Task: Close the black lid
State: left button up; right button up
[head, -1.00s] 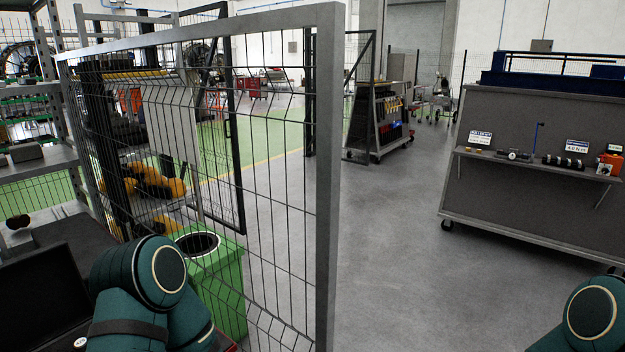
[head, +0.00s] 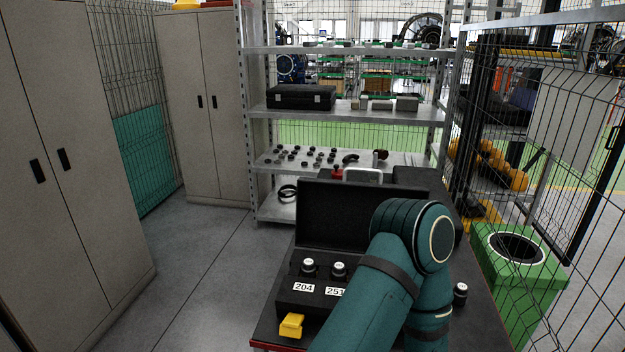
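The black lid (head: 338,216) stands open and roughly upright at the back of a black box (head: 286,283) in the head view. The box has round knobs (head: 308,266) on top, labels reading 204 and 251, and a yellow piece (head: 291,325) at its front. My teal arm crosses in front and hides the right part of the lid and box. Neither gripper shows in the head view, so I see nothing of their fingers.
The box sits on a dark table with a red edge (head: 262,336). A metal shelf (head: 345,117) stands behind, with a black case (head: 301,97). Grey cabinets (head: 207,110) stand left, a green bin (head: 500,285) and wire fence right. Floor left of the table is clear.

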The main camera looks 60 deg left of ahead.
aim_at(331, 214)
jog(key=i+j+u, duration=0.1)
jog(key=u, duration=1.35)
jog(key=j+u, duration=0.15)
jog(key=j, duration=1.1)
jog(key=k, duration=0.05)
